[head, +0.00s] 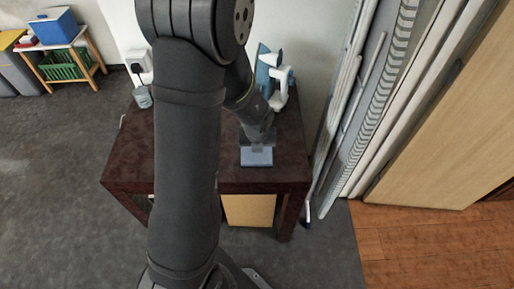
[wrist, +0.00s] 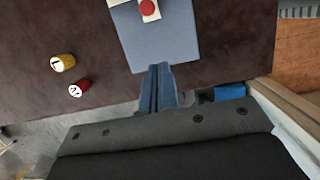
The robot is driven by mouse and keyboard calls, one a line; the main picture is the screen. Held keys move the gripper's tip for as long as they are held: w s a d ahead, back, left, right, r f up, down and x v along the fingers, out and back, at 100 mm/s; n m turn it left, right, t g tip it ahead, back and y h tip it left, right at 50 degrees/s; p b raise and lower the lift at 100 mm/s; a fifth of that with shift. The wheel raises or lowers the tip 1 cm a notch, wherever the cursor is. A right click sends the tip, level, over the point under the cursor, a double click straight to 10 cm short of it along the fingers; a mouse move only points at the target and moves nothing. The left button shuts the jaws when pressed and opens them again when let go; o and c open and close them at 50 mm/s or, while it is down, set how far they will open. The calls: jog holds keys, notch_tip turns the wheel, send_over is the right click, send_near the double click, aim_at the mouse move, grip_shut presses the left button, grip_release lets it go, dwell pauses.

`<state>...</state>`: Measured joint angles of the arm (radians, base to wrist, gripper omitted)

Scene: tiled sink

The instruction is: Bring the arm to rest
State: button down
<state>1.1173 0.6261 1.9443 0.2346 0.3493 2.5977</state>
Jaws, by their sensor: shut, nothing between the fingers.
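My gripper (wrist: 159,72) is shut and empty in the wrist view, its blue-grey fingers pressed together. Its fingertips show at the near edge of a flat blue-grey board (wrist: 172,38) on the dark table; I cannot tell whether they touch it. In the head view my gripper (head: 258,137) is over the table, just behind the visible part of the board (head: 257,158). My dark arm crosses the middle of the head view and hides part of the table.
The dark brown table (head: 290,160) carries a blue and white object (head: 272,77) at the back. In the wrist view, a red button on a white base (wrist: 149,9) sits on the board. Yellow (wrist: 62,63) and red (wrist: 79,88) cylinders stand left. Leaning panels (head: 365,100) flank the right.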

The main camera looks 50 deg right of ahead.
jog(key=v, duration=0.6)
dwell(0.3)
jog(key=x, duration=0.9)
jog(key=shift+f, duration=0.2)
jog(key=shift+w+d+f, duration=0.25)
jog(key=shift+w+d, duration=1.25)
jog(key=shift+d, duration=0.05)
